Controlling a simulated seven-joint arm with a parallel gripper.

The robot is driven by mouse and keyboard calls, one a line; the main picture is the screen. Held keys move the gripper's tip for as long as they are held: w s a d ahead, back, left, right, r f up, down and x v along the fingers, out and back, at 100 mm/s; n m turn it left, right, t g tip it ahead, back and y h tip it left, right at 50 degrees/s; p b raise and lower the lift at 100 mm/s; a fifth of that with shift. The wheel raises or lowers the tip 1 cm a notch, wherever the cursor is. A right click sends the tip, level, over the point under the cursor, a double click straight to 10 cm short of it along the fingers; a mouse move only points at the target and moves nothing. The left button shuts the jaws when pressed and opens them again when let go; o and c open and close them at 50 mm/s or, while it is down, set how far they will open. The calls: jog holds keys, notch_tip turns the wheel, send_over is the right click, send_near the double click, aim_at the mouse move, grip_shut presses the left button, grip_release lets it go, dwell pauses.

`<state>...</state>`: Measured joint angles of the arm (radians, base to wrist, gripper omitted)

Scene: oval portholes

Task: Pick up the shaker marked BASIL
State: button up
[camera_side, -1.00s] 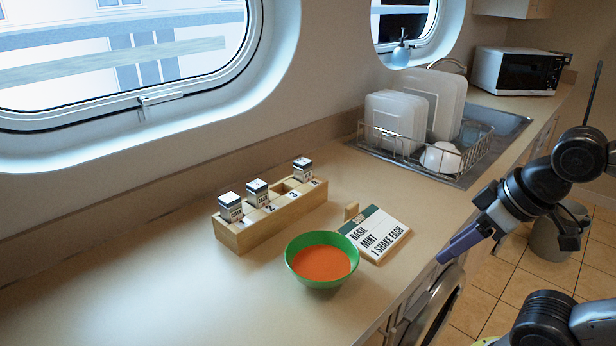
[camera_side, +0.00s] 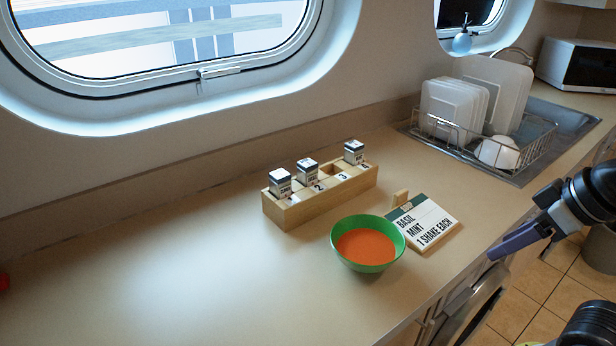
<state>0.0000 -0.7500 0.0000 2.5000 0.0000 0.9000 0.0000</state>
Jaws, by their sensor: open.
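A wooden rack (camera_side: 293,216) with numbered slots stands on the counter and holds three shakers with dark and white labels. One shaker (camera_side: 281,183) is in the left-end slot, one (camera_side: 307,173) is in the slot beside it, and one (camera_side: 354,152) is in the right-end slot. The slot marked 3 is empty. The shaker labels are too small to read, so I cannot tell which is BASIL. My gripper (camera_side: 497,250) is open and empty at the counter's front edge, well to the right of the rack.
A green bowl (camera_side: 336,246) of orange soup stands in front of the rack. A sign (camera_side: 424,222) reading BASIL, MINT, 1 SHAKE EACH lies right of the bowl. A dish rack (camera_side: 536,152) with plates sits further back.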

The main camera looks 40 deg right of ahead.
jog(key=o, duration=0.6)
jog(key=shift+c, duration=0.2)
jog(key=shift+w, duration=0.1)
